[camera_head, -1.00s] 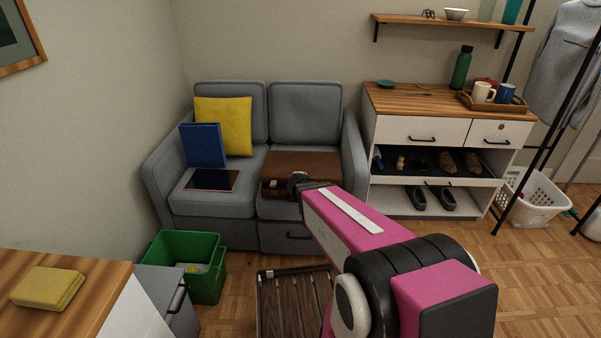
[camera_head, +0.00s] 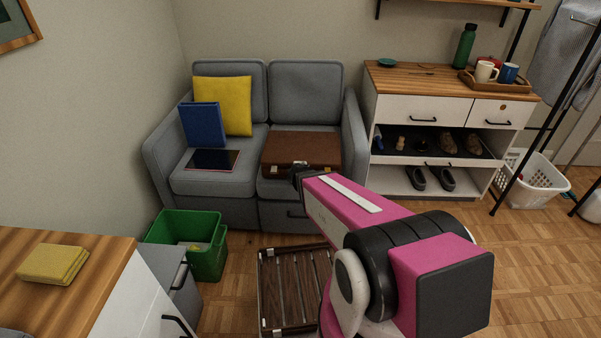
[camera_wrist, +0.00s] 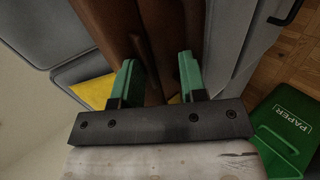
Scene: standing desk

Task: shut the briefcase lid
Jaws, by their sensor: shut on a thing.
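The brown briefcase (camera_head: 302,147) lies on the right seat of the grey sofa. Its lid is down over the base; whether it is fully shut I cannot tell. A light metal clasp (camera_head: 275,171) shows on its front. My gripper (camera_wrist: 160,76) is at the front of the briefcase, with brown parts of the case between its green fingertips in the wrist view. It is shut on the briefcase; which part is hard to tell. In the head view, my arm and wrist hide part of the front edge.
A blue binder (camera_head: 204,124), a yellow cushion (camera_head: 238,105) and a dark tablet (camera_head: 213,159) are on the left seat. A green bin (camera_head: 207,258) stands on the floor at left. A slatted wooden rack (camera_head: 283,290) lies below my arm.

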